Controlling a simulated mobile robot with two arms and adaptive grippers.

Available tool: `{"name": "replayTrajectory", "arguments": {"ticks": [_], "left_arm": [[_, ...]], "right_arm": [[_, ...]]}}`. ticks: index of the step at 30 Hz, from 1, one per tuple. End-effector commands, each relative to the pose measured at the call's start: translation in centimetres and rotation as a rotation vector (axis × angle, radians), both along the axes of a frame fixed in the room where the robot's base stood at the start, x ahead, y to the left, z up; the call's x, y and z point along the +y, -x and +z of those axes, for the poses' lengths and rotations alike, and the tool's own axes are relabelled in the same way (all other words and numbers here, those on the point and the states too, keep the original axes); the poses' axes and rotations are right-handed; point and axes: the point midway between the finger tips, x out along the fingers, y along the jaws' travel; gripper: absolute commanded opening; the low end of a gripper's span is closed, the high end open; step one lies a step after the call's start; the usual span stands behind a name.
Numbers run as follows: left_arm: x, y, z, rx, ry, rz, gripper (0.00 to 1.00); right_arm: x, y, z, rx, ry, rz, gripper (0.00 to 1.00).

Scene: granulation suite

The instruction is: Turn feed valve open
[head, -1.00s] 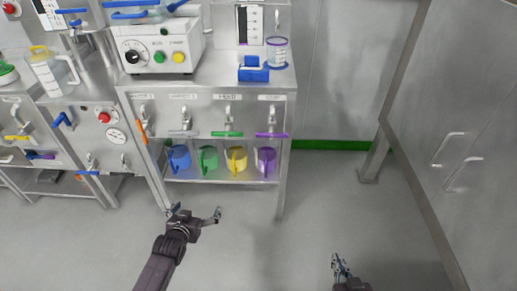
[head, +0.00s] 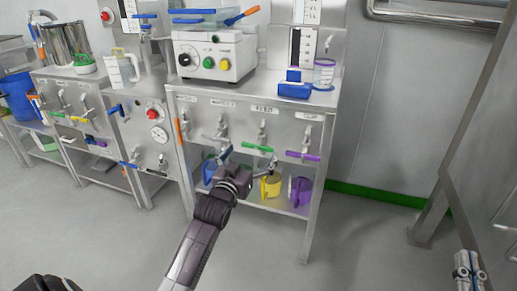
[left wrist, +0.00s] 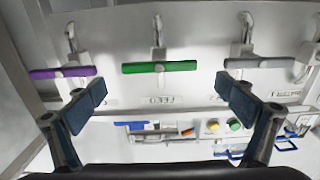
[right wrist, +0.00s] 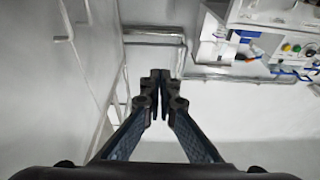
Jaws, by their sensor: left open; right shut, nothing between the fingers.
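The feed valve has a green bar handle (head: 257,147) under the label that appears to read FEED, on the front panel of the steel cabinet. The handle lies crosswise to its vertical spout. In the left wrist view the green handle (left wrist: 160,67) shows level, ahead of and between the spread fingers, apart from them. My left gripper (head: 248,161) is open and empty, just below and in front of the green handle. My right gripper (head: 468,263) is shut and empty, low at the far right; it also shows in the right wrist view (right wrist: 160,75).
A grey-handled valve (left wrist: 260,62) and a purple-handled valve (head: 303,156) flank the green one. An orange handle (head: 180,130) is further left. Yellow (head: 270,186) and purple (head: 300,191) jugs stand on the shelf below. The floor in front is clear.

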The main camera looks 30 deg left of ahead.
Motion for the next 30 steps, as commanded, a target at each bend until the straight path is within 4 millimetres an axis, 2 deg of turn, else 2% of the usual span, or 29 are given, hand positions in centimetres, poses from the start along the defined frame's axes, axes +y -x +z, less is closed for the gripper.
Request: {"name": "replayTrajectory", "arguments": {"ticks": [6,13,25,26,30], "left_arm": [[0.6,-2.5,-0.2,0.001,0.0,0.0,0.97],[1.0,-4.1,-0.2,0.002,0.0,0.0,0.97],[1.1,-4.5,-0.1,0.002,-0.001,0.0,0.97],[1.1,-4.5,-0.1,0.002,-0.001,0.0,0.96],[1.0,-4.4,-0.1,0.002,-0.001,0.0,0.81]], "right_arm": [[0.1,1.4,3.6,-0.18,-0.05,0.011,0.0],[0.0,2.9,6.0,-0.304,-0.085,0.017,0.0],[0.0,3.3,6.8,-0.339,-0.095,0.02,0.0],[0.0,3.3,6.8,-0.338,-0.095,0.02,0.0],[0.0,3.3,6.7,-0.338,-0.095,0.02,0.0]]}}
